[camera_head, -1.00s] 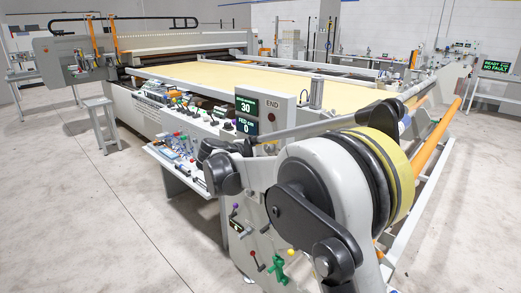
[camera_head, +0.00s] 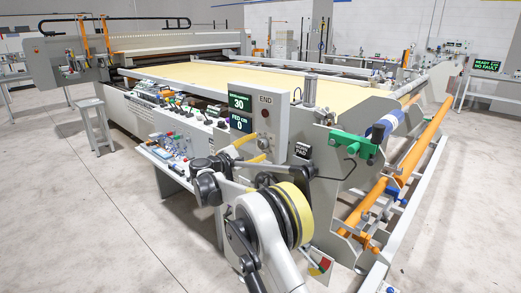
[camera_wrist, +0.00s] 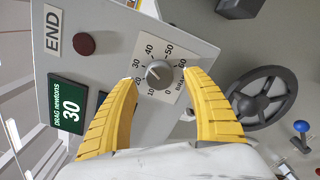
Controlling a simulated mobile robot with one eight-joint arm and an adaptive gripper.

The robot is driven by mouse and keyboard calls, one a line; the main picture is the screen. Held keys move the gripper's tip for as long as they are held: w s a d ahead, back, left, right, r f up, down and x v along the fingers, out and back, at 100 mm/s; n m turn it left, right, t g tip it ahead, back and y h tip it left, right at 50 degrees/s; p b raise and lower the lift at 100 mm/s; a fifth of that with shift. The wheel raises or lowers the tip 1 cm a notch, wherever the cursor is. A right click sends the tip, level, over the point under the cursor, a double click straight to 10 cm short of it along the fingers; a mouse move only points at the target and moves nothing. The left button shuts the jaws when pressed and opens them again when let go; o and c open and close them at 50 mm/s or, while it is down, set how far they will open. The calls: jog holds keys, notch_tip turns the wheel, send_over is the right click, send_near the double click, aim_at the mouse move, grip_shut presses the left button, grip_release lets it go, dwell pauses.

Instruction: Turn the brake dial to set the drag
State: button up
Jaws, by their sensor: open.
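The brake dial (camera_wrist: 158,73) is a small grey round knob on a white scale plate marked from 0 to 60, on the grey panel (camera_wrist: 105,22). My gripper (camera_wrist: 161,80) has two yellow fingers spread apart, one tip to each side of the dial plate in the wrist view. In the head view the yellow fingers reach the panel's lower part, partly hidden by my wrist.
A dark handwheel (camera_wrist: 262,98) lies right of my right finger, with a blue-knobbed lever (camera_wrist: 301,127) beyond. A dark red button (camera_wrist: 84,43) is by the END label. A green bracket (camera_head: 350,146) with a hook juts out right of the panel.

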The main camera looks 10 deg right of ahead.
jog(key=shift+x, duration=1)
jog(key=shift+c, duration=0.4)
jog(key=c, duration=1.1)
jog(key=shift+r+m+p, duration=0.2)
jog(key=shift+m+p, duration=0.2)
jog(key=shift+m, duration=0.6)
jog(key=shift+f+m, duration=0.1)
jog(key=shift+m, duration=0.7)
